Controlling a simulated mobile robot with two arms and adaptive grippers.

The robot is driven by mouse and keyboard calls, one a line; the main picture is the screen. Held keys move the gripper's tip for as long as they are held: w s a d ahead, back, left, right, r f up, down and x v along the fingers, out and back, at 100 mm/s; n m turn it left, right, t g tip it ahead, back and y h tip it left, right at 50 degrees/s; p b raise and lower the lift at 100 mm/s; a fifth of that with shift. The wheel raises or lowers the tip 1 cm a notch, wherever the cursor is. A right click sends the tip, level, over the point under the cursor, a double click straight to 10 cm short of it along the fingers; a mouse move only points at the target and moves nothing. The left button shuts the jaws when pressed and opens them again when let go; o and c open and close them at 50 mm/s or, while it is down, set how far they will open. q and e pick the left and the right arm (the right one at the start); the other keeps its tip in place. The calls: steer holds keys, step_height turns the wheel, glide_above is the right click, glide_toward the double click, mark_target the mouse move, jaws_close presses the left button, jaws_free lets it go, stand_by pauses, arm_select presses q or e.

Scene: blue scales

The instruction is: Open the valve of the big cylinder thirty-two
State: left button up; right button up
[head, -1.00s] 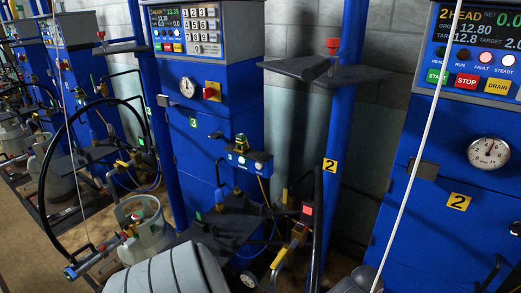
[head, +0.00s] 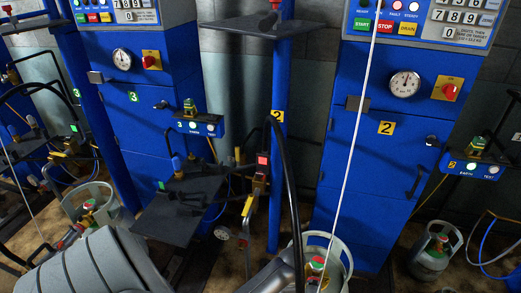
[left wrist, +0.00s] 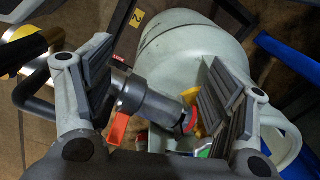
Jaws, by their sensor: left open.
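In the left wrist view my left gripper (left wrist: 157,62) is open, its two ridged fingers apart. Between and below them is a grey filling head (left wrist: 148,98) with an orange lever (left wrist: 118,130). Its end meets a red and yellow valve area (left wrist: 190,118) on a big pale cylinder (left wrist: 190,45). The fingers do not visibly close on anything. In the head view a pale cylinder (head: 340,250) with a green-topped valve (head: 317,265) stands at the bottom centre, partly cut off. No number thirty-two is readable. My right gripper is not in view.
Another cylinder (head: 95,198) stands at the left by station 3, and one (head: 436,255) at the right. A black hose (head: 283,170) and a white cord (head: 350,145) hang across the middle. Blue station cabinets (head: 375,180) line the wall.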

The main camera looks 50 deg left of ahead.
arm_select(q)
steer(key=s+d+f+n, duration=0.1)
steer(key=s+f+n, duration=0.1)
steer(key=s+f, duration=0.8)
steer(key=shift+s+d+f+b, duration=0.3)
steer(key=shift+f+b, duration=0.15)
steer(key=shift+f, duration=1.3)
